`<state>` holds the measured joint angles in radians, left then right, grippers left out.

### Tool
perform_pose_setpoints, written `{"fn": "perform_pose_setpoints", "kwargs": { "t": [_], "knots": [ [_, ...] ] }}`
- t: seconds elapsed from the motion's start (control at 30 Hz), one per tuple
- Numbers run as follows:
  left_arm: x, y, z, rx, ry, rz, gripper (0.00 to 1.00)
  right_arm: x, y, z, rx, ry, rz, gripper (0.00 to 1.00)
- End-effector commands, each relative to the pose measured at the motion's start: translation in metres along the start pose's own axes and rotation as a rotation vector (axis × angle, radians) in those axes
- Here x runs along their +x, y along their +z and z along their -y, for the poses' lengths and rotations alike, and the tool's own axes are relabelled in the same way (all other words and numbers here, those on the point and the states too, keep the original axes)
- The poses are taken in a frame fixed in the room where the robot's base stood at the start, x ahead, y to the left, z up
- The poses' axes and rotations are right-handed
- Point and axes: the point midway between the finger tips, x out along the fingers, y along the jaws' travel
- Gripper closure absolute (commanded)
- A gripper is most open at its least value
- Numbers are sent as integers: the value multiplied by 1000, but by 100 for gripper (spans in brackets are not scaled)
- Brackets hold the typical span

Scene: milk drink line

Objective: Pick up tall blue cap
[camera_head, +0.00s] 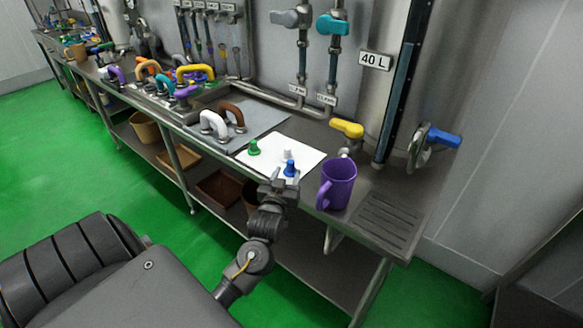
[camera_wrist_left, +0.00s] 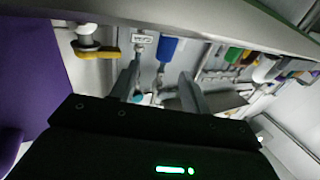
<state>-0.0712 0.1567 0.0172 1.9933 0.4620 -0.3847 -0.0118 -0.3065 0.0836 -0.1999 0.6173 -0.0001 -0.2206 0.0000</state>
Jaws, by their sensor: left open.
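The tall blue cap (camera_head: 291,168) stands upright on a white mat (camera_head: 308,153) on the steel bench. My left gripper (camera_head: 279,183) is open and empty, close in front of the blue cap and slightly left of it in the head view. In the left wrist view, which looks upside down, the blue cap (camera_wrist_left: 168,50) shows ahead between the two open fingers. I cannot tell the exact gap to it. My right gripper is in neither view.
A white cap (camera_head: 287,155) stands just behind the blue one, and a green cap (camera_head: 254,147) to the left. A purple jug (camera_head: 340,184) stands close on the right, below a yellow-handled tap (camera_head: 347,128). White and brown handles (camera_head: 213,124) stand farther left on a grey mat.

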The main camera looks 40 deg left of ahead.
Motion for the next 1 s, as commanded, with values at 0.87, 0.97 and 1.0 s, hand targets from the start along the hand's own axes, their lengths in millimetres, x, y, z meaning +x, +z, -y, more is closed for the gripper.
{"fn": "perform_pose_setpoints", "kwargs": {
  "t": [0.87,0.97,1.0],
  "knots": [
    [68,5,4,0,5,1,54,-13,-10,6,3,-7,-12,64],
    [68,5,4,0,5,1,54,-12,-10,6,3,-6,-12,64],
    [68,5,4,0,5,0,58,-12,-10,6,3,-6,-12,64]
  ]
}}
